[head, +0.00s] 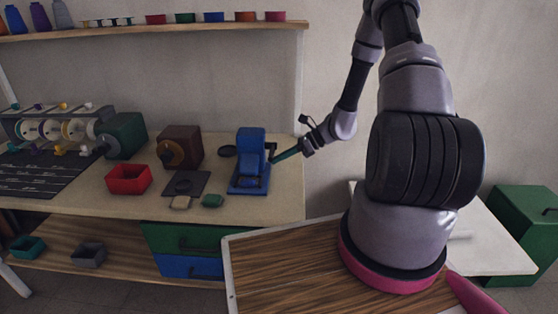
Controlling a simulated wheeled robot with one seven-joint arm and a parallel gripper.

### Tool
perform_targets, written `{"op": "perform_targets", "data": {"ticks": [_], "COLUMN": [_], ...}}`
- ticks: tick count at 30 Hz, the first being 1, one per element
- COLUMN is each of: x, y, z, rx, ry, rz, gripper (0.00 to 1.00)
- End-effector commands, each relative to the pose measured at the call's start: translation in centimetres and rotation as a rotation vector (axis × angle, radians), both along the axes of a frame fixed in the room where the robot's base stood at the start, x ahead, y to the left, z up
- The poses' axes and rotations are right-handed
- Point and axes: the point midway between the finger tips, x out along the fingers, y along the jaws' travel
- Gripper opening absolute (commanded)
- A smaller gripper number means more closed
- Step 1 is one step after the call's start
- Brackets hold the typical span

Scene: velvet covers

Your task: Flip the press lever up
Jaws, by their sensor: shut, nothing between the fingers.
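The blue press (250,158) stands upright near the right end of the workbench, on a flat blue base. A small dark part shows at its right side, close to my gripper; I cannot tell if it is the lever or how it is set. My gripper (274,160) reaches in from the right, with its narrow teal fingers shut and empty. The fingertips are at the press's right side. Whether they touch it cannot be told from this view.
A green machine (122,135) stands farther left. A shelf (150,31) hangs above.

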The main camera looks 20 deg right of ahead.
Motion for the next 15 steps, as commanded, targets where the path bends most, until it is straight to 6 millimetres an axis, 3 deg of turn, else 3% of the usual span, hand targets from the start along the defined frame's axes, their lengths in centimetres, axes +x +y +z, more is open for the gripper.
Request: {"op": "perform_targets", "data": {"ticks": [15], "x": [0.3], "y": [-0.1], "z": [1.6], "rx": [0.047], "ry": [0.144], "rz": [0.001], "gripper": [0.0]}}
